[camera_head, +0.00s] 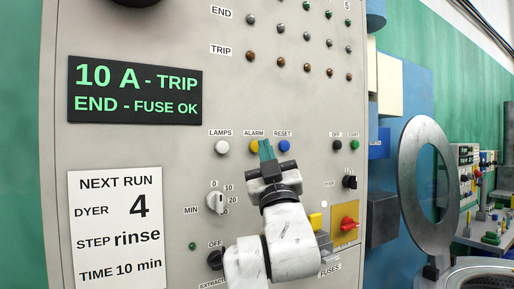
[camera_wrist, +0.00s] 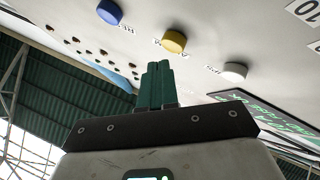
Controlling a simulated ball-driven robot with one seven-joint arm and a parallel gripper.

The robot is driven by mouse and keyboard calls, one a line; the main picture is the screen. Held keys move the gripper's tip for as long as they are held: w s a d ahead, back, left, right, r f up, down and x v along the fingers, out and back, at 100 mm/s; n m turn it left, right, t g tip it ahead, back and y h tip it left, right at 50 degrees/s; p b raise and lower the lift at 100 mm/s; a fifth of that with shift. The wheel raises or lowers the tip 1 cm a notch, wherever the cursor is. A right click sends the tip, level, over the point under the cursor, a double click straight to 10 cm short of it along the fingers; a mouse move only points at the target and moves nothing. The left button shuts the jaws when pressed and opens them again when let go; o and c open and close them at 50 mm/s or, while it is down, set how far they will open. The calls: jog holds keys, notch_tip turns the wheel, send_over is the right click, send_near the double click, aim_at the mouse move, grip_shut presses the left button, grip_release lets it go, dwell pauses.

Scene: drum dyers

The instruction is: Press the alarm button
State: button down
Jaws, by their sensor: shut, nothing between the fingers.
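The alarm button is a yellow round button (camera_head: 255,146) under the label "ALARM" on the upright grey panel, between a white button and a blue button. It also shows in the wrist view (camera_wrist: 173,42), standing out from the panel. My gripper (camera_head: 266,150) has green fingers, closed together and empty. In the head view the fingertips overlap the right edge of the yellow button. In the wrist view the fingertips (camera_wrist: 157,66) point toward the panel just short of the yellow button, with a gap visible.
The white lamps button (camera_head: 222,147) is left of the alarm button and the blue reset button (camera_head: 284,146) right of it. A black display (camera_head: 134,90) reads "10 A - TRIP". A round metal door stands at right.

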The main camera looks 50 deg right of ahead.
jog(key=shift+w, duration=0.1)
dwell(0.7)
jog(key=shift+w+d, duration=0.1)
jog(key=shift+w, duration=0.2)
jog(key=shift+w+d+b, duration=0.1)
jog(key=shift+w+b, duration=0.2)
jog(key=shift+w, duration=0.15)
dwell(0.9)
jog(key=shift+s+a, duration=0.2)
jog(key=shift+s, duration=0.65)
jog(key=s+p, duration=0.1)
jog(key=s, duration=0.1)
jog(key=s+a+p, duration=0.1)
jog(key=s, duration=0.1)
jog(key=shift+s+a, duration=0.2)
jog(key=shift+s, duration=0.2)
jog(key=shift+f, duration=0.1)
dwell(0.7)
